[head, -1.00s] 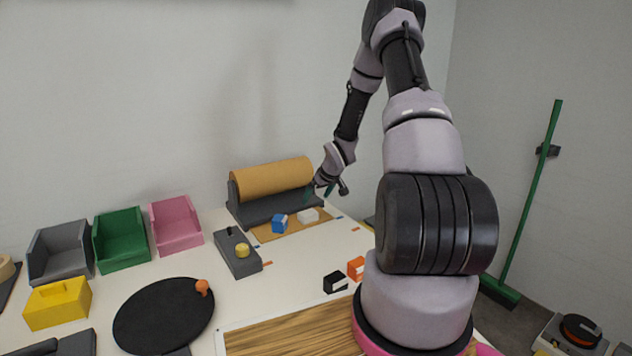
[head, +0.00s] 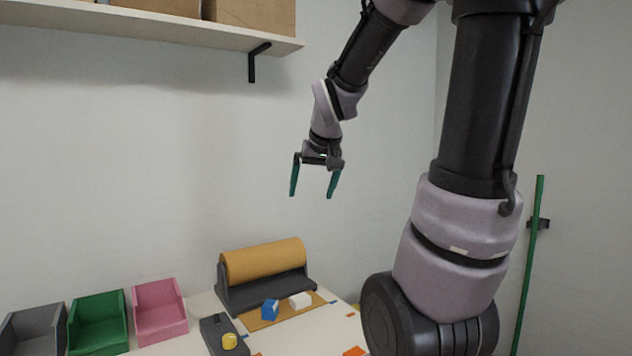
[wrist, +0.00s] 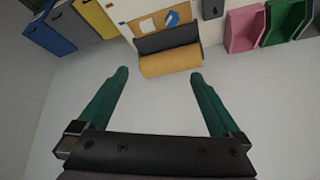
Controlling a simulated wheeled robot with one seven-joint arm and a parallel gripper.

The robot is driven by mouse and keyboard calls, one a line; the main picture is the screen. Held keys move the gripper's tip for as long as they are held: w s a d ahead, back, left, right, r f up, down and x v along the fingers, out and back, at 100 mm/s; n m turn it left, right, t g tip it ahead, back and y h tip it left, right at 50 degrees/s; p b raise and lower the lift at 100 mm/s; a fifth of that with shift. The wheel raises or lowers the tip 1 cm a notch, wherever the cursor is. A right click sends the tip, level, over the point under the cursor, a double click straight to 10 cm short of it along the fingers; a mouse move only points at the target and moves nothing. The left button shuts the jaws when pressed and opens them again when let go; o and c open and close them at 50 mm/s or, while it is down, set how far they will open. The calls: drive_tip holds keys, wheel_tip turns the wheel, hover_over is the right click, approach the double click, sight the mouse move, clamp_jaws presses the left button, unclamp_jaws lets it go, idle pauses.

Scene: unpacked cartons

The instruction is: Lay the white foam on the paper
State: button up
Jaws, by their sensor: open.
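The white foam (head: 300,300) is a small pale block. It lies on the brown paper (head: 291,314) that comes out in front of the roll, toward the paper's right end. My gripper (head: 312,194) is open and empty, high in the air above the paper roll and well clear of the foam. In the wrist view, its two green fingers (wrist: 160,78) are spread wide with nothing between them. The paper (wrist: 186,14) shows small and far off at the top of that view, with the roll nearer.
A blue block (head: 270,309) lies on the paper left of the foam. The brown roll (head: 264,260) sits in a dark holder behind it. Pink (head: 160,311), green (head: 98,322) and grey (head: 35,334) bins stand left. A shelf (head: 200,28) with cartons hangs upper left.

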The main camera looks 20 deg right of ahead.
drive_tip(key=s+a+r+y, duration=0.1)
drive_tip(key=s+a+r, duration=0.1)
drive_tip(key=s, duration=0.5)
drive_tip(key=s+a+r+m+y, duration=0.1)
drive_tip(key=s+a+r, duration=0.1)
drive_tip(key=s, duration=0.5)
drive_tip(key=shift+a+y, duration=0.3)
drive_tip(key=shift+a, duration=0.3)
drive_tip(key=shift+t, duration=0.3)
